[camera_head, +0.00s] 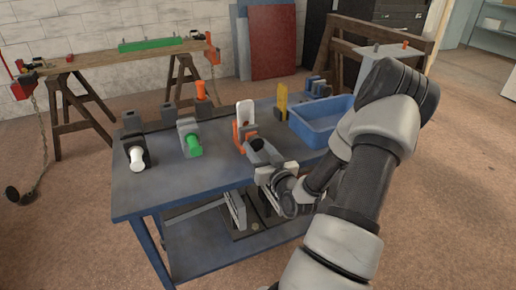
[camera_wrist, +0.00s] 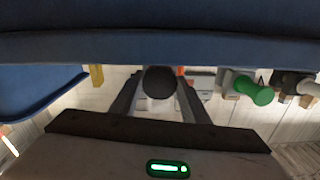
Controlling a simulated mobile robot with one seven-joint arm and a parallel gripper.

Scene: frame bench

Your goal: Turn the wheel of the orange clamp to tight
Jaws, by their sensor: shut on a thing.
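The orange clamp (camera_head: 239,133) stands near the middle of the blue bench, with a white upright piece above it. My gripper (camera_head: 262,153) is at its front and hides much of it. In the wrist view my gripper (camera_wrist: 160,92) has its two dark fingers on either side of a dark round wheel (camera_wrist: 158,82), shut on it. A bit of orange (camera_wrist: 181,71) shows behind the wheel. The wheel's turn position cannot be read.
A clamp with a green knob (camera_head: 194,146) and one with a white knob (camera_head: 137,159) stand to the left on the bench (camera_head: 180,190). A yellow upright piece (camera_head: 282,101) and a blue bin (camera_head: 318,130) are to the right.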

